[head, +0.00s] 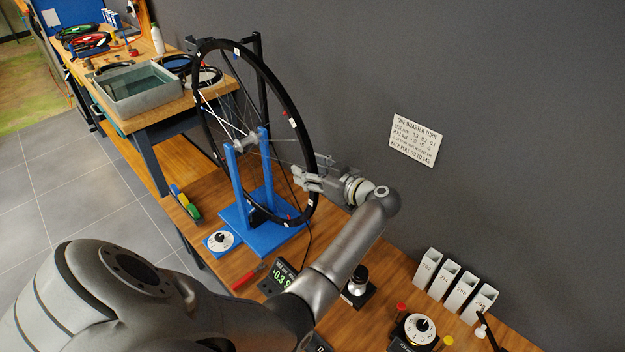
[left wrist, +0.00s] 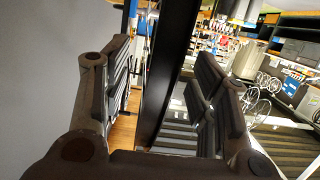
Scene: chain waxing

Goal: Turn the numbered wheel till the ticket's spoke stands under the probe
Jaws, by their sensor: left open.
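The wheel (head: 268,72) with a black rim and small white, red and blue rim marks stands upright on a blue stand (head: 238,190). Any numbers on it are too small to read. My left gripper (head: 303,179) is at the rim's right side, its fingers open. In the left wrist view the dark rim (left wrist: 171,75) passes between the two open fingers (left wrist: 165,95), with gaps on both sides, so contact is not clear. I cannot make out the probe or a ticket with a spoke number. My right gripper is not in view.
A display (head: 283,278) reading about +0.3 and a white dial (head: 220,241) sit near the stand. White labelled bins (head: 460,291) and a numbered knob (head: 419,328) are at right. A sign (head: 417,140) hangs on the grey wall. A grey tank (head: 146,92) stands behind left.

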